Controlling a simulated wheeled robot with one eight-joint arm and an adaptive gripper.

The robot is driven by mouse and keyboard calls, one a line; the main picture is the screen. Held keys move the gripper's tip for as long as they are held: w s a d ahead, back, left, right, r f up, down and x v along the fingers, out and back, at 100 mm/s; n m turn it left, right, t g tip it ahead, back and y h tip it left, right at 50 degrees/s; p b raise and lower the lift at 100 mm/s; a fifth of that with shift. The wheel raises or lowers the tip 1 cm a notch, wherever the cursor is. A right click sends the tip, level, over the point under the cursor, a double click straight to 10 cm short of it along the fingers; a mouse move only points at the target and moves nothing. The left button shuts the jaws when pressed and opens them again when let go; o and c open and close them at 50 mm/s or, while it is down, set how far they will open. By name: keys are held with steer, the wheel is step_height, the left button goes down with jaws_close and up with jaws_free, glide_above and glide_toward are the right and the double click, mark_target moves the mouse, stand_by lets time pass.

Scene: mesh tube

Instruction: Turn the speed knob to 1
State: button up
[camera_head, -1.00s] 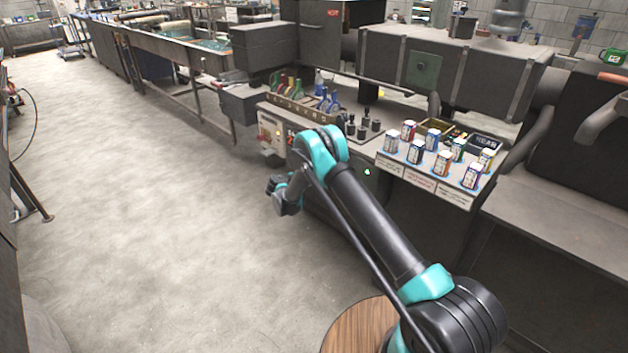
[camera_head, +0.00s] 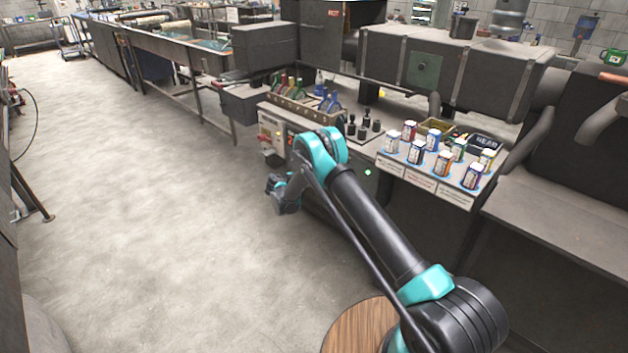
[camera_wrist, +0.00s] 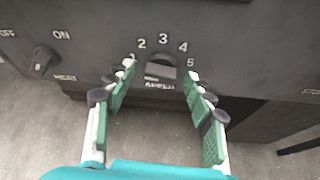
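The speed knob (camera_wrist: 160,71) is on the dark panel in the wrist view, under an arc of white numbers. The 2, 3, 4 and 5 are readable; the 1 is mostly hidden by the left finger. I cannot tell which number the knob points to. My gripper (camera_wrist: 159,80) is open, with its green-padded fingers on the left and right of the knob and visible space between them. In the head view my wrist is low in front of the machine; the fingers and the speed knob cannot be made out there.
An ON/OFF heat knob (camera_wrist: 42,62) is left of the dial. In the head view several cans (camera_head: 443,163) stand on a ledge, and levers (camera_head: 330,103) stand on the machine top. The floor (camera_head: 130,220) to the left is clear.

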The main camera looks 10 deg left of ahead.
steer(key=v, duration=1.2)
